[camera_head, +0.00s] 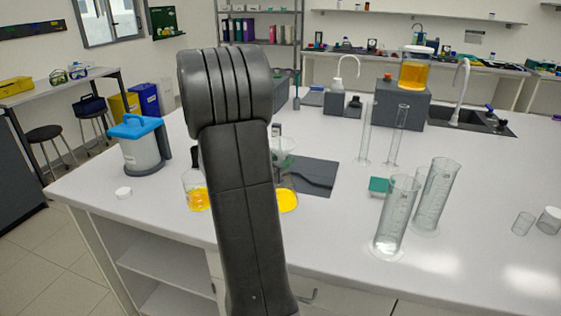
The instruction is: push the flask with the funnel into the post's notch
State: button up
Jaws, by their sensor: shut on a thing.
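My own dark arm (240,200) rises through the middle of the view and hides much of the work area. My gripper is not visible; it is probably behind the arm. Just right of the arm, a clear funnel shape (284,150) shows above a glass vessel with yellow liquid (287,200), both partly hidden. Left of the arm stands a flask with yellow liquid (196,192), its right side covered. A dark grey flat plate (315,174) lies on the bench right of the arm. I cannot make out the post's notch.
Tall glass cylinders (397,215) stand on the white bench (335,235) at right, near a green block (378,185). Thinner cylinders (365,135) stand behind. A grey block (402,105) carries an amber jar (414,70).

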jog(key=shift+w+d+p, duration=0.2)
jog(key=shift+w+d, duration=0.05)
jog(key=shift+w, duration=0.5)
jog(key=shift+w+d+p, duration=0.2)
jog(key=shift+w+p, duration=0.05)
jog(key=shift+w, duration=0.45)
jog(key=shift+w+d+p, duration=0.2)
jog(key=shift+w+d, duration=0.05)
jog(key=shift+w, duration=0.6)
jog(key=shift+w+d+p, duration=0.3)
jog(key=shift+w, duration=0.6)
jog(key=shift+w+d+p, duration=0.25)
jog(key=shift+w+d, duration=0.05)
jog(key=shift+w, duration=0.6)
jog(key=shift+w+d+p, duration=0.3)
jog(key=shift+w, duration=0.6)
jog(key=o, duration=1.3)
jog(key=shift+s+a, duration=0.1)
jog(key=b+v, duration=0.2)
jog(key=v, duration=1.1)
jog(key=shift+s+a, duration=0.2)
jog(key=shift+a, duration=0.05)
jog(key=shift+w+d, duration=0.1)
